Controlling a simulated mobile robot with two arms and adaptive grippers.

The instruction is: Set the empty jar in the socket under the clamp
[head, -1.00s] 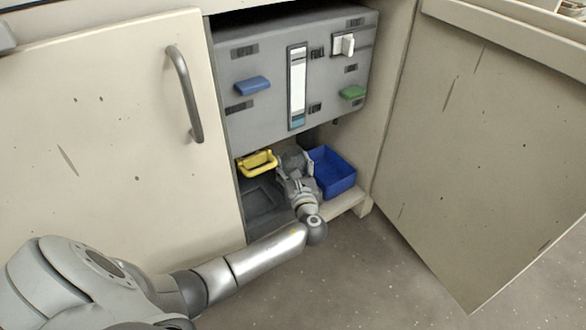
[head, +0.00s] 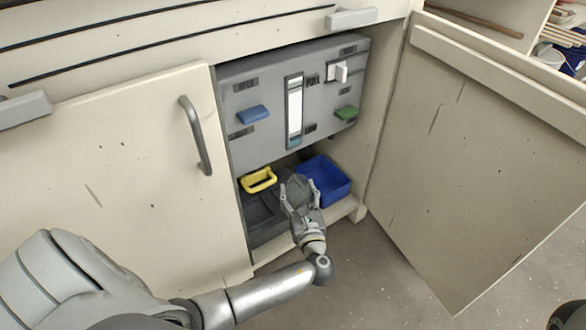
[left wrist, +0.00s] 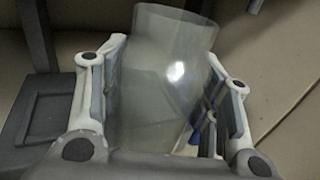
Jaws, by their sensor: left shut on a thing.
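My left gripper (head: 298,183) is at the cabinet opening, below the grey panel and beside the blue bin. It is shut on a clear, empty-looking jar (left wrist: 165,75), which stands between the two fingers and tilts slightly in the left wrist view. In the head view the jar is hard to make out between the fingers. A yellow loop handle (head: 259,180), possibly part of the clamp, is left of the gripper above a dark grey tray (head: 262,212). A square recess (left wrist: 48,118) shows left of the jar; I cannot tell whether it is the socket.
The grey panel (head: 265,145) carries a blue handle (head: 253,114), a green handle (head: 346,113), a white switch (head: 340,72) and a sight strip (head: 294,110). A blue bin (head: 325,180) stands right of the gripper. An open door (head: 470,150) bounds the right side.

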